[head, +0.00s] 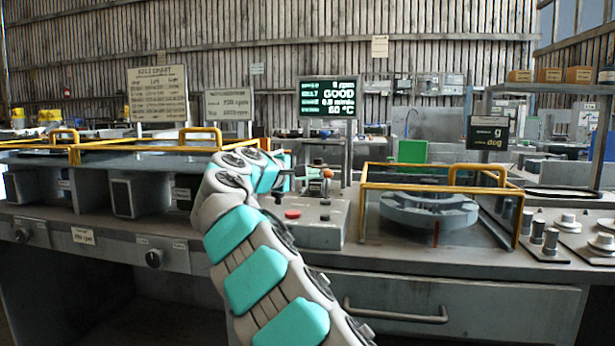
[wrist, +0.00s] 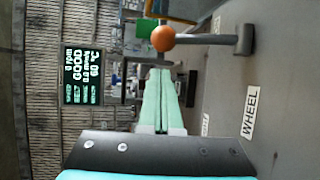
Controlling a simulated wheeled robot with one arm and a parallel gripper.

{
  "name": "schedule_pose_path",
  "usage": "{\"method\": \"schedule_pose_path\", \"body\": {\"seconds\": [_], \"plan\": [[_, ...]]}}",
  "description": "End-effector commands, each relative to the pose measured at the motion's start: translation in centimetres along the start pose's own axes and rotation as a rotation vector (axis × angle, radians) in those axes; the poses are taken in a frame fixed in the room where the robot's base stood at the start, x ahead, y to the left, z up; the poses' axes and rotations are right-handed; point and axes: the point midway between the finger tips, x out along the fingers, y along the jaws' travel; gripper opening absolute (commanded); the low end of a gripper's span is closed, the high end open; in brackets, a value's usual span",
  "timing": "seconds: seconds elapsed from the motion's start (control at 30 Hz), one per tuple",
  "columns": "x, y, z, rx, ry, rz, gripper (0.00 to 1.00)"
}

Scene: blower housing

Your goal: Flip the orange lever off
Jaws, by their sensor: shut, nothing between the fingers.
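The orange lever shows in the head view as a small orange ball knob (head: 328,173) on a short stem above a grey control box (head: 318,236). In the wrist view the orange knob (wrist: 163,38) is at the upper middle, on a grey stem that runs right to its mount, so the lever looks roughly upright from its box. My gripper (head: 309,172) is just left of the knob in the head view. In the wrist view my gripper (wrist: 160,72) has its teal fingers together, empty, with the tips just short of the knob. I cannot tell whether they touch.
A red button (head: 292,214) is on the box front. A lit screen (head: 328,97) reading "GOOD" stands behind. An orange-framed clear guard (head: 362,215) encloses a grey round housing (head: 428,209) to the right. A "WHEEL" label (wrist: 250,113) shows in the wrist view.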

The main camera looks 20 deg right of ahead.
Motion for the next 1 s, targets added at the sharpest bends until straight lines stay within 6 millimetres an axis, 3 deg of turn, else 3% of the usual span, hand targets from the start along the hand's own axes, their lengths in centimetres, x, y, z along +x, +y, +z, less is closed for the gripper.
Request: {"method": "schedule_pose_path", "body": {"seconds": [0.4, 1.0], "plan": [[-0.7, 0.0, 1.9, -0.002, -0.003, 0.001, 0.00], [-0.8, -0.1, 2.1, 0.004, -0.003, 0.010, 0.00]]}}
